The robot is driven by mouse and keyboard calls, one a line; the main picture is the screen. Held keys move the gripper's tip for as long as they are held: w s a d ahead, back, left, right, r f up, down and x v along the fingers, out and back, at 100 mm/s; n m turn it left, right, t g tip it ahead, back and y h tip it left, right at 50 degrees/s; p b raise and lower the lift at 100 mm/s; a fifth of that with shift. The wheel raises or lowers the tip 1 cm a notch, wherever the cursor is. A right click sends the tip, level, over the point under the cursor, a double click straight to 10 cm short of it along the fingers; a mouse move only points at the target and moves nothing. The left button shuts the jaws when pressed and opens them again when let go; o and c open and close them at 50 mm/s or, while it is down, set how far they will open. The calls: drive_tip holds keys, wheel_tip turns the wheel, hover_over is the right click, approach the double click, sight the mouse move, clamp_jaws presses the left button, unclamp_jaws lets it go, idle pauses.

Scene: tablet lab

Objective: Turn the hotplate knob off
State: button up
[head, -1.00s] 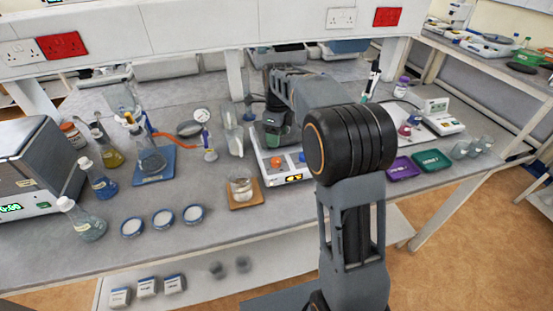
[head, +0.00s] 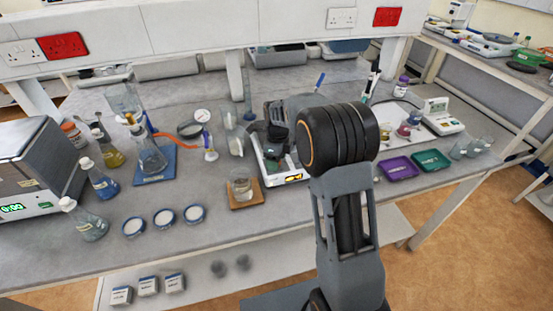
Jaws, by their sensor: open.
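The white hotplate (head: 268,174) stands on the bench in the middle of the head view, with a small lit display (head: 293,178) on its front. My arm crosses in front of its right part. My gripper (head: 276,150), small and dark, is at the hotplate, over its upper front area. It is open, and its fingertips are hard to make out. The knob is hidden behind my gripper and arm, so its setting cannot be seen. Whether the gripper touches the knob cannot be told.
A beaker on a wooden board (head: 246,201) stands just left of the hotplate. Several flasks, a blue stand base (head: 153,172) and round dishes (head: 164,218) are further left. A purple tray (head: 398,169) and a green tray (head: 432,160) lie to the right.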

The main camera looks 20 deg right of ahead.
drive_tip(key=shift+c, duration=0.2)
drive_tip(key=c, duration=0.9)
